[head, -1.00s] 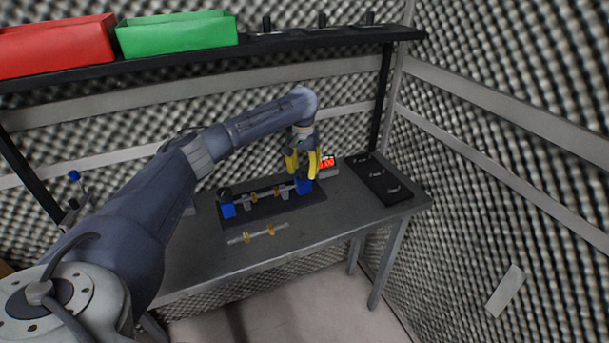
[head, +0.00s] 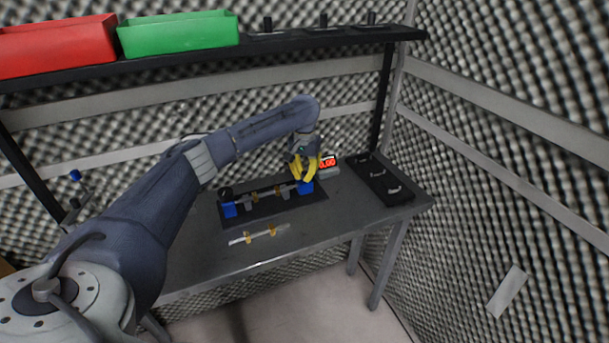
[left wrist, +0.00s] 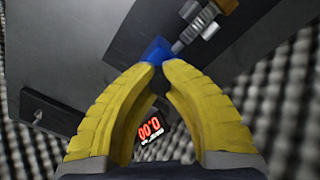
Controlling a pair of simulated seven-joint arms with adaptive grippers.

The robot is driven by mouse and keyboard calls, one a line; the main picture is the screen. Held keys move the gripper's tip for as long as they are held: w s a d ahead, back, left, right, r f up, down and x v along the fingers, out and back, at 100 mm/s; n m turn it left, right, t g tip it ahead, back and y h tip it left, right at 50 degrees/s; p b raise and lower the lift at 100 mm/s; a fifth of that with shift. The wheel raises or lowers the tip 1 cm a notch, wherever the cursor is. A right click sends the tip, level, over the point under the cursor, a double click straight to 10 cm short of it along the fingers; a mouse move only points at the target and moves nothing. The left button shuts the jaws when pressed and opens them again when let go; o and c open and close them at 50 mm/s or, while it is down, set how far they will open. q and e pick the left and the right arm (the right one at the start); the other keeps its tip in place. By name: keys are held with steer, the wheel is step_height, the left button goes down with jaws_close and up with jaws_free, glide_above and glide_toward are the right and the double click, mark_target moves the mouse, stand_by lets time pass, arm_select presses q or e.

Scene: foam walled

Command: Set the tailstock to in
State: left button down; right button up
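A fixture (head: 262,212) with a dark base lies on the table, with a blue block (head: 229,210) at its left end and the tailstock, a blue block (head: 306,187), at its right end. A shaft with brass-coloured rings (head: 262,194) lies between them. My left gripper (head: 304,179), with yellow fingers, is down at the tailstock. In the left wrist view the fingertips (left wrist: 160,65) close in on the blue tailstock (left wrist: 156,48), which shows between and beyond them; the contact itself is partly hidden. A grey tip meets the tailstock there. My right gripper is not in view.
A red digital display (head: 328,163) reading 0.00 stands just right of the gripper. A second ringed shaft (head: 259,235) lies in front of the fixture. A dark panel with handles (head: 379,180) lies at right. A shelf with red (head: 55,45) and green (head: 178,35) bins runs above.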

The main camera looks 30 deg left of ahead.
mark_target(304, 173)
arm_select(q)
steer(key=shift+s, duration=0.1)
stand_by(0.6)
steer(key=c, duration=1.3)
jaws_free()
steer(key=shift+o, duration=0.2)
steer(key=shift+r, duration=3.75)
